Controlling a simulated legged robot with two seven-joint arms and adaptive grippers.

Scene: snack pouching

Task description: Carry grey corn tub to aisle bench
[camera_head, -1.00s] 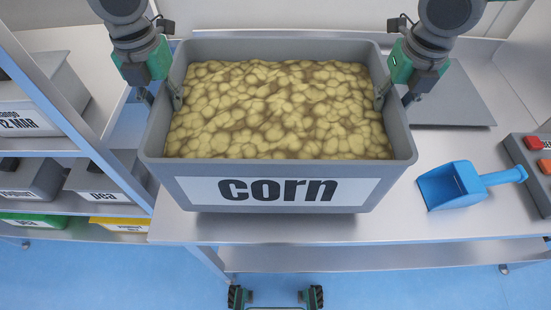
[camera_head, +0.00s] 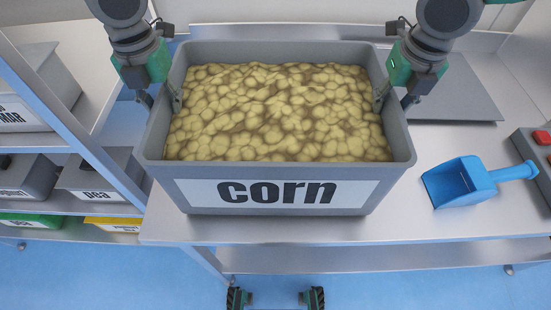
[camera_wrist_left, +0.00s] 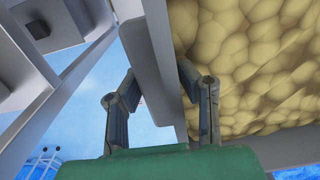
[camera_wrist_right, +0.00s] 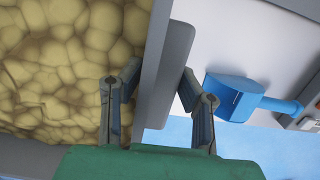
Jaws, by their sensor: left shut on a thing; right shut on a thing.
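The grey corn tub (camera_head: 275,192), full of yellow-brown corn pieces (camera_head: 280,112), is upright over the left part of the metal bench (camera_head: 410,205) in the head view. The head view does not clearly show whether its base touches the bench top. My left gripper (camera_head: 163,98) is shut on the tub's left rim; one finger is inside and one outside in the left wrist view (camera_wrist_left: 160,90). My right gripper (camera_head: 393,100) is shut on the right rim, also with the wall between its fingers in the right wrist view (camera_wrist_right: 160,88).
A blue scoop (camera_head: 462,184) lies on the bench right of the tub. A grey plate (camera_head: 450,92) lies behind it, and a device with red buttons (camera_head: 540,150) stands at the right edge. A shelf rack (camera_head: 75,120) with labelled bins stands close on the left.

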